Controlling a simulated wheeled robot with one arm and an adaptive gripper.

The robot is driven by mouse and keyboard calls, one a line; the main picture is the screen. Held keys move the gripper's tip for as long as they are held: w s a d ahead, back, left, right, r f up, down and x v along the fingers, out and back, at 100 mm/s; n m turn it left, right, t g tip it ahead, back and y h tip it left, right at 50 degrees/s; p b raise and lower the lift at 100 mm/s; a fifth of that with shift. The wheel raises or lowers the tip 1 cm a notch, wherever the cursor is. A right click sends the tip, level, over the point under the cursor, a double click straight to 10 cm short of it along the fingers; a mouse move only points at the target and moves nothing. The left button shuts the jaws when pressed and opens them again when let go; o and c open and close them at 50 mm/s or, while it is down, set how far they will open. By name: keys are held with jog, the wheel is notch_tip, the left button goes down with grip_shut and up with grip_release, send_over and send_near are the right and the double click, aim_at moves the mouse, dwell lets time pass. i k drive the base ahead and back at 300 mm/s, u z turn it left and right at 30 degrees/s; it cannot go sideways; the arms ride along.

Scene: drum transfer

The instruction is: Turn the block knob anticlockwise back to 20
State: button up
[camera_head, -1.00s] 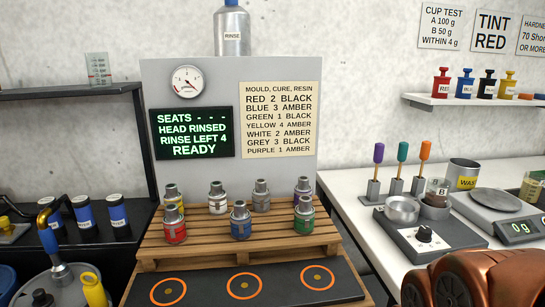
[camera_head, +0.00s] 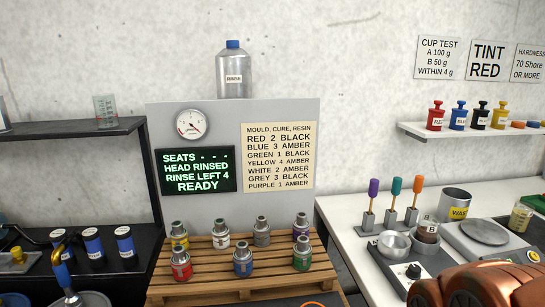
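The block knob (camera_head: 413,271) is a small black knob with a white mark, on the front face of the dark block (camera_head: 385,262) on the white bench at the right. The figures around it are too small to read, so its setting cannot be told. The block holds a metal cup (camera_head: 395,244) and a jar marked B (camera_head: 428,231). My copper-coloured arm fills the lower right corner, just below and right of the knob, and covers the block's lower right part. My gripper is not in view.
Behind the block stand three coloured-handled tools (camera_head: 393,203). To its right are a grey waste cup (camera_head: 456,203) and a scale (camera_head: 484,233). A wooden pallet (camera_head: 190,288) with several small drums stands left of the bench. A screen (camera_head: 197,170) reads READY.

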aim_at(413, 271)
jog(key=z, duration=0.15)
jog(key=k, duration=1.1)
jog(key=z, duration=0.65)
jog(key=i, duration=1.3)
jog(key=u, duration=0.7)
jog(key=i, duration=0.4)
jog(key=u, duration=0.5)
